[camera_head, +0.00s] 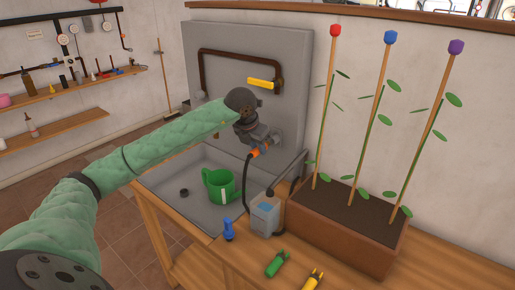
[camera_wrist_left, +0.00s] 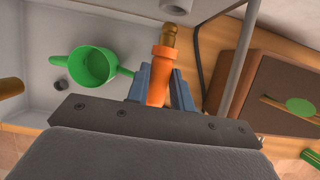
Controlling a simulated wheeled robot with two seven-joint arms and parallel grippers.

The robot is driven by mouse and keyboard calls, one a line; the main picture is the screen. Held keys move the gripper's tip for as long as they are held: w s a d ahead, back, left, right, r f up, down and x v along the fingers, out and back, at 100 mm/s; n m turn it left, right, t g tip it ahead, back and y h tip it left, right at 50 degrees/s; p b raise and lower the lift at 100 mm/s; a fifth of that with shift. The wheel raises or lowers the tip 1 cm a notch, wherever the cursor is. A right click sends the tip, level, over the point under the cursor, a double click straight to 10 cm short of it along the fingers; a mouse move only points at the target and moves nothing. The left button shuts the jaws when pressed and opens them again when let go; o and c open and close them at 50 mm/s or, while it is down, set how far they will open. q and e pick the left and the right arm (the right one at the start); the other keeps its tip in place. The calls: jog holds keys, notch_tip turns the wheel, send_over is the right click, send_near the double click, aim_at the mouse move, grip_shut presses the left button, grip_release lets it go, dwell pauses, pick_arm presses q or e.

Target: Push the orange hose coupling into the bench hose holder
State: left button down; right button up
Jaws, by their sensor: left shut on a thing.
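My left gripper (camera_head: 262,144) is shut on the orange hose coupling (camera_head: 256,152), above the right part of the sink. In the left wrist view the coupling (camera_wrist_left: 160,75) sits between the two blue-grey fingers, its brass tip pointing away from the gripper. A grey cylindrical end (camera_wrist_left: 176,5) shows at the top edge, close to the brass tip; I cannot tell whether they touch. A black hose (camera_head: 247,178) hangs below the coupling toward a grey box (camera_head: 265,214) on the bench. I cannot pick out the bench hose holder with certainty. My right gripper is not in view.
A green watering can (camera_head: 218,187) and a small black ring (camera_head: 184,192) are in the grey sink (camera_head: 165,178). A planter (camera_head: 345,235) with three tall staked flowers stands at right. A blue object (camera_head: 228,229) and green and yellow tools (camera_head: 277,264) lie in front.

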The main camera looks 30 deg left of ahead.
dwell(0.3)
pick_arm(q)
jog(key=shift+b, duration=0.6)
dwell(0.6)
jog(key=shift+w+d, duration=0.15)
jog(key=shift+w, duration=1.7)
jog(key=c, duration=1.1)
grip_release()
jog(key=shift+c, duration=0.2)
